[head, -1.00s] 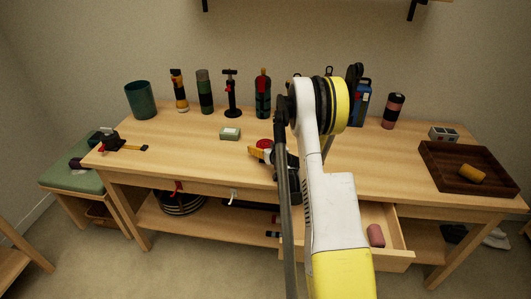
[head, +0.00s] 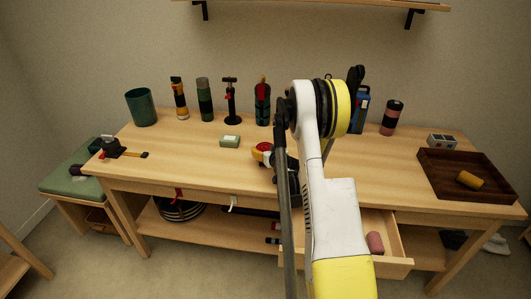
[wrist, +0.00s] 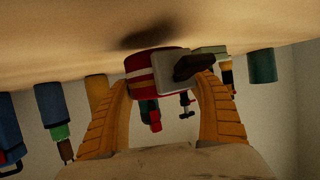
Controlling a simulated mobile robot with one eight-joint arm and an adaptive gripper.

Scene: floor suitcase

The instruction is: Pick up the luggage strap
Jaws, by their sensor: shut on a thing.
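The luggage strap looks like a red roll with white bands (wrist: 140,75), with a pale flat piece and a dark piece on its right that may be its buckle. In the wrist view, where the tabletop is at the top, it sits between the yellow fingers of my gripper (wrist: 166,84). My gripper is shut on it. A dark shadow on the tabletop close by suggests it is just off the surface. In the head view the strap's red part (head: 264,147) shows over the middle of the table; my arm hides much of the gripper.
A small green-and-white box (head: 230,141) is just left of the gripper. Upright bottles and a pump (head: 231,105) line the back. A dark tray (head: 440,181) holds a yellow roll at right. An open drawer (head: 400,262) juts out at front. The left-front tabletop is mostly clear.

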